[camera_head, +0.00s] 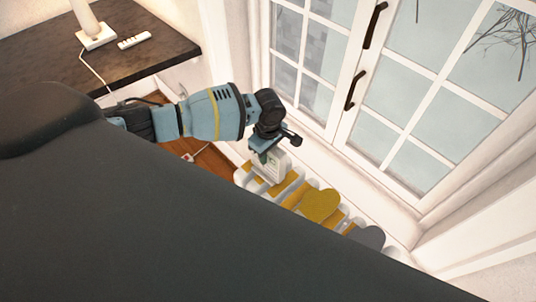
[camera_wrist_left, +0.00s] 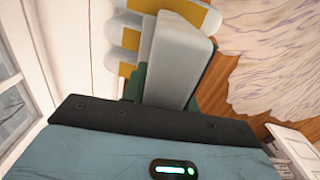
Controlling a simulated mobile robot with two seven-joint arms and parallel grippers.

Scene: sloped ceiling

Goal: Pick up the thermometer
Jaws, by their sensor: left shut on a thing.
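The thermometer (camera_head: 274,170) looks like a pale, boxy device with a small greenish display in the head view. My left gripper (camera_head: 264,157) is shut on it, beside the window and over the near end of the radiator. In the left wrist view the thermometer (camera_wrist_left: 178,58) is a light grey block between the dark green fingers of my left gripper (camera_wrist_left: 165,95). Whether it still touches the radiator below, I cannot tell. My right gripper is not in view.
The white radiator (camera_head: 297,190) runs under the window, with yellow and grey flat things (camera_head: 320,204) on it. A dark table (camera_head: 140,28) at the upper left carries a lamp base (camera_head: 96,37) and a white remote-like object (camera_head: 134,40).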

